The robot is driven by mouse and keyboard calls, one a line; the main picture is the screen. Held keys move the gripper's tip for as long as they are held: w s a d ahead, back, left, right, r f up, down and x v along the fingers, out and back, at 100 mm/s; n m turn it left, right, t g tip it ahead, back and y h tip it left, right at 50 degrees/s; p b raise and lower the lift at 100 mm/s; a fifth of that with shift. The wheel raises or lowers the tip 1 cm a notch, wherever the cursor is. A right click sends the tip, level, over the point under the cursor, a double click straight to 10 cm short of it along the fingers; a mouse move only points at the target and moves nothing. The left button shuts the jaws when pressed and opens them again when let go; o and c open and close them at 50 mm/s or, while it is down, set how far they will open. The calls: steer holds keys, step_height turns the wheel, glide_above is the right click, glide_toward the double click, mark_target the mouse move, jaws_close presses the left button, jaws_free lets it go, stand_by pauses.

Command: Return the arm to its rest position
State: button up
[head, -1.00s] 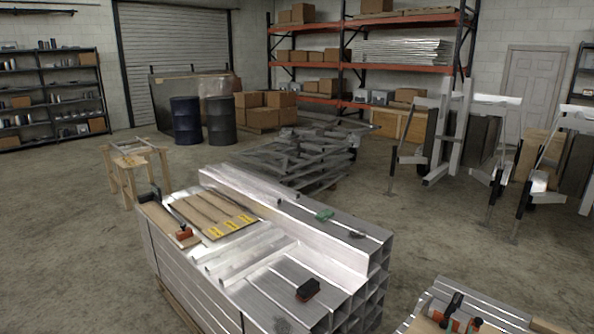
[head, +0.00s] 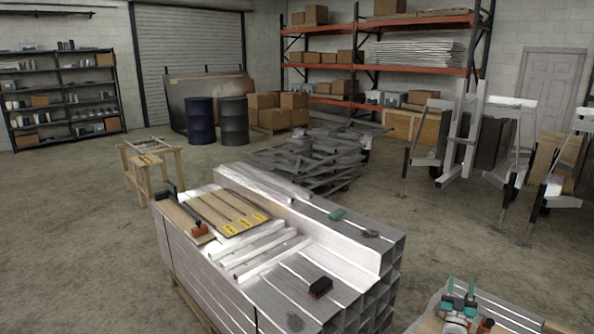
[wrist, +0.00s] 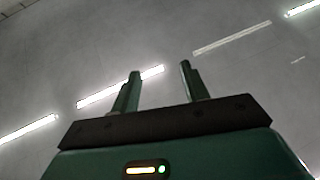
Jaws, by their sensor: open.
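My gripper shows in the wrist view (wrist: 158,85), with two green fingers standing well apart above a dark palm. The gap between them is empty. The ceiling with bright light strips lies behind them, so my gripper points upward. In the head view my gripper (head: 460,285) shows small at the bottom right, its teal fingertips up, in front of a low stack of aluminium bars (head: 500,311). It touches nothing that I can see. The rest of my arm is not clearly visible.
A wooden sawhorse (head: 148,170) stands left. Trailer frames (head: 470,140) stand right. Open floor (head: 70,230) lies left.

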steer(key=w+a+r+g+y, duration=0.2)
steer(key=w+a+r, duration=0.2)
steer(key=r, duration=0.5)
steer(key=w+a+r+g+y, duration=0.15)
steer(key=w+a+r, duration=0.3)
steer(key=r, duration=0.55)
steer(key=s+a+r+n+g+y, duration=0.1)
steer(key=s+a+r+g+y, duration=0.15)
steer(key=a+r, duration=0.4)
steer(key=s+a+r+n+g+y, duration=0.1)
steer(key=s+a+r+y, duration=0.1)
steer(key=s+a+r, duration=0.45)
steer(key=s+a+r+n+g+y, duration=0.1)
steer(key=s+a+g+y, duration=0.1)
steer(key=s+a, duration=0.7)
steer(key=s+a+r+g+y, duration=0.1)
steer(key=s+a+g, duration=0.2)
steer(key=s+a, duration=0.65)
steer(key=s+a+f+g, duration=0.1)
steer(key=s+f, duration=0.1)
steer(key=s, duration=0.6)
steer(key=s+a+f+n+g+y, duration=0.1)
steer(key=s+a+f+g, duration=0.1)
steer(key=s, duration=0.7)
steer(key=s+a+f+g, duration=0.1)
steer(key=s+f, duration=0.3)
steer(key=s, duration=0.5)
steer(key=shift+a+g+y, duration=0.3)
steer(key=shift+a+y, duration=0.1)
steer(key=shift+a, duration=0.3)
